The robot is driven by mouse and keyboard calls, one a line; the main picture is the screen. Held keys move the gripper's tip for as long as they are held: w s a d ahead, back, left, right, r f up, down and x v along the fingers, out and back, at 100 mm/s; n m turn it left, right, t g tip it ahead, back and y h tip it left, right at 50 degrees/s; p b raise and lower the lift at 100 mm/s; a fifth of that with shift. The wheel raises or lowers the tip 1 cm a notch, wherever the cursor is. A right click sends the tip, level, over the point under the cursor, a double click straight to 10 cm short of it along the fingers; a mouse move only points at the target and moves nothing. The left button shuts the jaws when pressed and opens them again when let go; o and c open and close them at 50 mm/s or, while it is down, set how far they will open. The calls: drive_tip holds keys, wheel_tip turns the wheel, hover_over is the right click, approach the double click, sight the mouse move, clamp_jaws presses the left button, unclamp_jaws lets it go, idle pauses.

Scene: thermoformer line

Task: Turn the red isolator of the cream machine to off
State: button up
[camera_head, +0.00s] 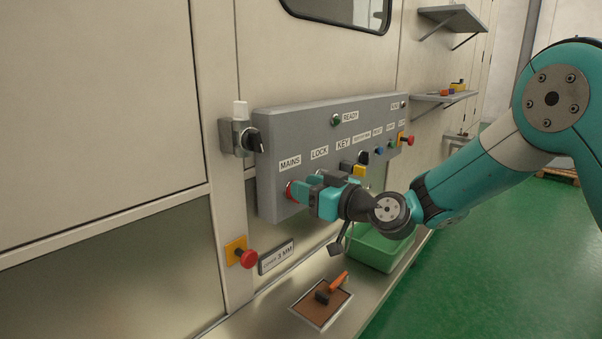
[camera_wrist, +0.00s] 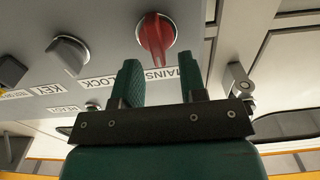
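The red isolator (camera_wrist: 155,38) is a rotary knob on the grey control panel, by the MAINS label (camera_wrist: 172,73). Its grip bar stands roughly upright in the wrist view, which shows the panel upside down. In the head view only a red edge of the isolator (camera_head: 289,189) shows behind my gripper (camera_head: 308,193). In the wrist view my gripper (camera_wrist: 158,72) is open, its two green fingers apart with nothing between them. The isolator lies just beyond the fingertips, roughly centred on the gap. I see no clear contact.
The grey panel (camera_head: 267,165) carries LOCK and KEY controls and other buttons. A green bin (camera_head: 372,250) and a small brown tray (camera_head: 308,310) sit on the ledge below.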

drive_tip(key=shift+x, duration=1.1)
clamp_jaws()
